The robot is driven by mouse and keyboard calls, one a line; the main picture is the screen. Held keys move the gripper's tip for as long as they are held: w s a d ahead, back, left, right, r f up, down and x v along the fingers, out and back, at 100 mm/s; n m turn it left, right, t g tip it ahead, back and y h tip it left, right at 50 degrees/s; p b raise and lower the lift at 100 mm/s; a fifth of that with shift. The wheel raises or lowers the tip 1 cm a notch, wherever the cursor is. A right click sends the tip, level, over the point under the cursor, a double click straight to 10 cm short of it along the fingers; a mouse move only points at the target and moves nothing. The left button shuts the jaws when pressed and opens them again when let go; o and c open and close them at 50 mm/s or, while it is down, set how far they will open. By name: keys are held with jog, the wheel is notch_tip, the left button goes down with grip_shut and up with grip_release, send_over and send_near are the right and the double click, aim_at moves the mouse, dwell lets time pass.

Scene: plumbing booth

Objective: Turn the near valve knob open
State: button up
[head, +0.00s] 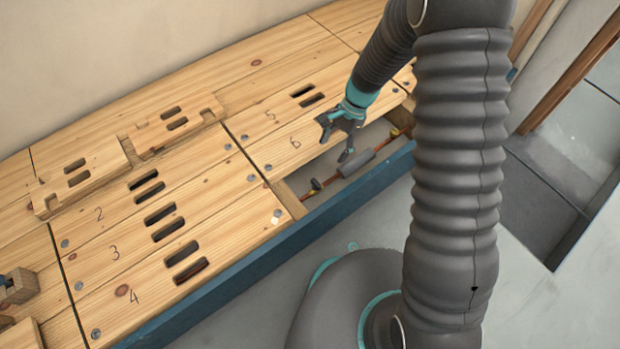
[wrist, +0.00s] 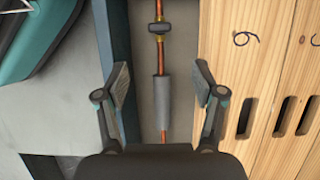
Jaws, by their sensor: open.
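The near valve (head: 316,184) sits on a copper pipe in the open bay beside board 6. In the wrist view its dark knob (wrist: 158,28) shows near the top, between two brass fittings. My gripper (head: 341,140) is open and empty over the bay. In the wrist view my gripper (wrist: 162,77) has one finger on each side of the grey pipe sleeve (wrist: 162,91), with the knob beyond the fingertips. I cannot tell whether the fingers are above or level with the sleeve. The knob's turn position is too small to tell.
A blue rail (head: 345,207) edges the bay on one side. Wooden board 6 (head: 285,140) with slots borders the other. A brass fitting (head: 395,132) shows at the bay's far end. Loose slotted boards (head: 82,178) lie at the left.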

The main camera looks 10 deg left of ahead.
aim_at(317, 181)
jog(key=b+x, duration=0.2)
jog(key=x, duration=1.2)
jog(key=shift+b, duration=0.3)
